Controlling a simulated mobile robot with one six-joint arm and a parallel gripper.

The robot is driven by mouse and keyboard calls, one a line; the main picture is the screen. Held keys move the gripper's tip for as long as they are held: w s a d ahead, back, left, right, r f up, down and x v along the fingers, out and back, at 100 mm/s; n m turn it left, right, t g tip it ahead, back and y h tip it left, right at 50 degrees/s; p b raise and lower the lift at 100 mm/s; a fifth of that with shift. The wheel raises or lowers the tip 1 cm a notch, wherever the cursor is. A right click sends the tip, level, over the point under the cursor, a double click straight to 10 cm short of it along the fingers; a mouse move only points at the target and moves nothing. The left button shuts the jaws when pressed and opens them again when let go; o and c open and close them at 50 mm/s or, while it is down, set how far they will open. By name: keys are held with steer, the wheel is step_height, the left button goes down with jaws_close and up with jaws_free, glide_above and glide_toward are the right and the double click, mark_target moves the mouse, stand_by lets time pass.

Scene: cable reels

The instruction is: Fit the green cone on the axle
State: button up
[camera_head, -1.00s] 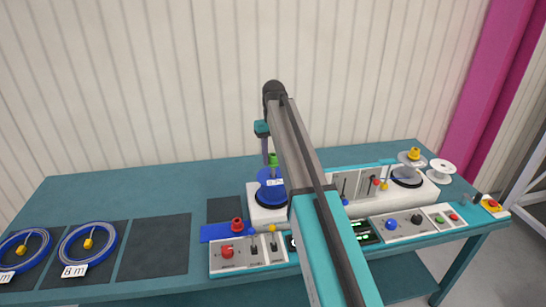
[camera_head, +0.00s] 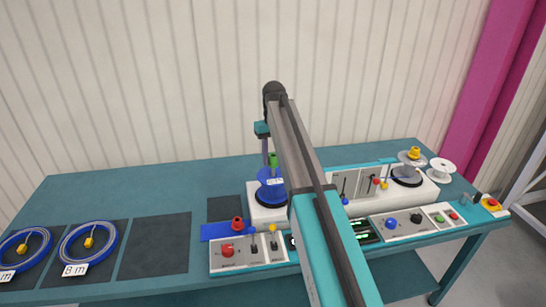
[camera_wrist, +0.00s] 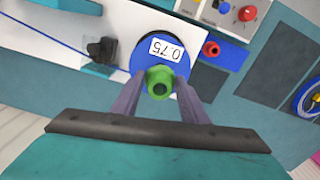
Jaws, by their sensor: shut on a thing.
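The green cone (camera_head: 273,161) is between the fingers of my gripper (camera_wrist: 160,86), which is shut on it. It also shows in the wrist view (camera_wrist: 159,74), with a dark hole in its end. The blue reel (camera_head: 270,188), labelled 0.75 in the wrist view (camera_wrist: 140,58), lies directly beneath the cone on a white machine base (camera_head: 262,214).
A yellow cone (camera_head: 414,151) and a white spool (camera_head: 442,166) are at the right. Coiled blue cables (camera_head: 88,260) lie on mats at the left. The back left of the table is clear.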

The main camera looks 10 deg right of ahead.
mark_target(274, 164)
steer(key=shift+f+b, duration=0.35)
steer(key=shift+f, duration=1.65)
stand_by(1.3)
steer(key=o, duration=1.5)
steer(key=shift+c, duration=0.2)
steer(key=shift+r, duration=0.15)
steer(key=shift+r+p, duration=2.2)
steer(key=shift+r, duration=1.7)
steer(key=shift+s, duration=0.1)
